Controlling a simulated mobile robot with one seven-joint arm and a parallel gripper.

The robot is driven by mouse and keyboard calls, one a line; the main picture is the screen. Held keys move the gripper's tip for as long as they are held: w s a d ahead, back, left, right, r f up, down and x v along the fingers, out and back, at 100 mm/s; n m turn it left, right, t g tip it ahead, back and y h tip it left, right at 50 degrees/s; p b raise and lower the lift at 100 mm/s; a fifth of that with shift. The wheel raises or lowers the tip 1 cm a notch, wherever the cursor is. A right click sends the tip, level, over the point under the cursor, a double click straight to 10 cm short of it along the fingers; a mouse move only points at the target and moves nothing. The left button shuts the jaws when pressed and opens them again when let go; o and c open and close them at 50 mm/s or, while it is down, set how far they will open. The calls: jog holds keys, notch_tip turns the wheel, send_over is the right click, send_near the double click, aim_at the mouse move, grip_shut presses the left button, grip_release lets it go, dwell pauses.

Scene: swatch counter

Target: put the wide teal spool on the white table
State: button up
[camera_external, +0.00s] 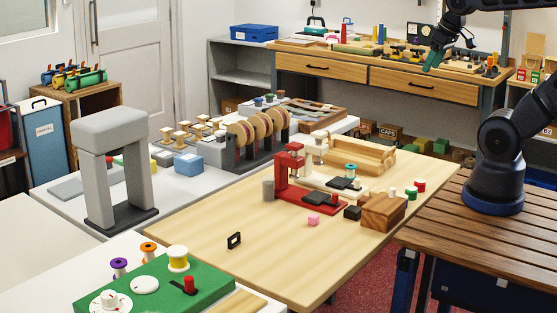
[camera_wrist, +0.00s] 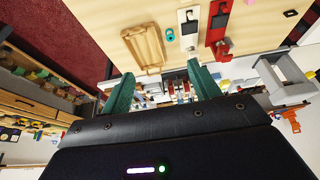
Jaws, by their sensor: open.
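A teal-topped spool (camera_external: 351,168) stands on the wooden table, beside the white press and the wooden tray; it also shows in the wrist view (camera_wrist: 170,35). A smaller green-and-white spool (camera_external: 411,193) stands near the wooden block at the table's right edge. The white table (camera_external: 60,190) is at the left, behind the wooden table. My gripper (camera_external: 434,62) is high at the upper right, far from the spools. In the wrist view my gripper (camera_wrist: 160,72) has its green fingers wide apart with nothing between them.
A red press (camera_external: 290,175), a white press (camera_external: 318,150) and a wooden tray (camera_external: 358,153) crowd the wooden table's far part. A pink cube (camera_external: 313,221) and black tag (camera_external: 234,240) lie nearer. A grey arch (camera_external: 110,165) and a disc rack (camera_external: 255,135) occupy the white table.

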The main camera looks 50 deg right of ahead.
jog(key=shift+w+a, duration=0.1)
jog(key=w+a+f+t+y, duration=0.2)
jog(key=w+a+f+y, duration=0.15)
jog(key=w+a, duration=0.6)
jog(key=m+g+h, duration=0.3)
jog(key=m+h, duration=0.4)
jog(key=m, duration=0.2)
send_over(351, 166)
jog(key=s+a, duration=0.2)
jog(key=s, duration=0.1)
notch_tip(351, 166, down, 26)
jog(key=r, duration=0.1)
jog(key=shift+s+x, duration=0.1)
jog(key=shift+x, duration=1.2)
jog(key=shift+s+x, duration=0.15)
jog(key=shift+x, duration=1.1)
jog(key=shift+w+f, duration=0.35)
jog(key=shift+f, duration=0.55)
jog(key=shift+w+f, duration=0.3)
jog(key=shift+f, duration=0.6)
jog(key=shift+x, duration=1.05)
jog(key=shift+c, duration=0.2)
